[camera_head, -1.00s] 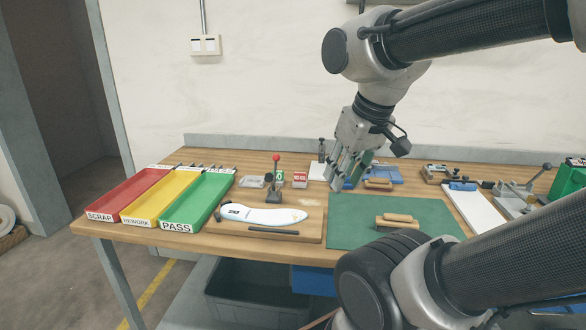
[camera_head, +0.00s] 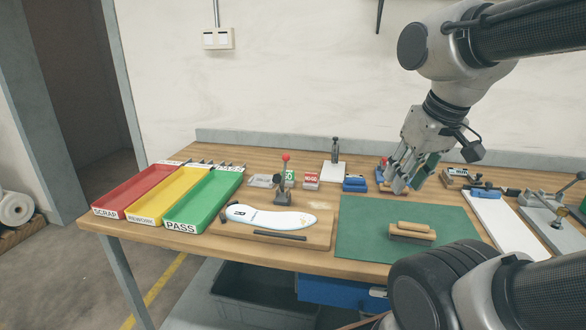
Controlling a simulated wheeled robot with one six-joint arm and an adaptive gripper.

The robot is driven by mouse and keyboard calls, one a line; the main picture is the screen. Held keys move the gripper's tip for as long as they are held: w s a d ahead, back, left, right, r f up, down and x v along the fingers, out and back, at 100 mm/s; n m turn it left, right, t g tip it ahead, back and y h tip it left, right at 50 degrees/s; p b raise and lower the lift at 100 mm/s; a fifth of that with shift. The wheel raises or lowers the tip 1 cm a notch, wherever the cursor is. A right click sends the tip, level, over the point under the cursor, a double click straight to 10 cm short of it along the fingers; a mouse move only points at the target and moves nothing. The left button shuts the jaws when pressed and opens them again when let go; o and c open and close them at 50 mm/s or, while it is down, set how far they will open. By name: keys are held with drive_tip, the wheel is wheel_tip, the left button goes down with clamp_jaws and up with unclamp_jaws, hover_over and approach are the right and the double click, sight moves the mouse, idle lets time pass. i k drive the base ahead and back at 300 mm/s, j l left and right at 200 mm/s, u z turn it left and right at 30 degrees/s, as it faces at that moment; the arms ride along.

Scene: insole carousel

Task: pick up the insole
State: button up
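The white insole (camera_head: 270,219) lies on a wooden board (camera_head: 318,236) near the front of the workbench, left of the green mat. A small lever clamp with a red knob (camera_head: 285,158) stands behind it on the board. My gripper (camera_head: 402,184) hangs above the back of the green mat, to the right of the insole and well apart from it. Its fingers point down and seem spread, with no insole between them.
Red (camera_head: 132,191), yellow (camera_head: 167,194) and green (camera_head: 205,201) trays stand at the left, marked SCRAP, REWORK and PASS. The green mat (camera_head: 360,240) holds a wooden-backed brush (camera_head: 412,231). A dark bar (camera_head: 281,235) lies in front of the insole. Fixtures (camera_head: 545,212) crowd the right end.

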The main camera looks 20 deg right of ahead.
sight(287, 221)
drive_tip(key=i+j+z, duration=0.15)
drive_tip(key=j, duration=0.25)
drive_tip(key=j+z, duration=0.1)
drive_tip(key=j, duration=0.35)
drive_tip(key=i+j+z, duration=0.15)
drive_tip(key=j, duration=0.3)
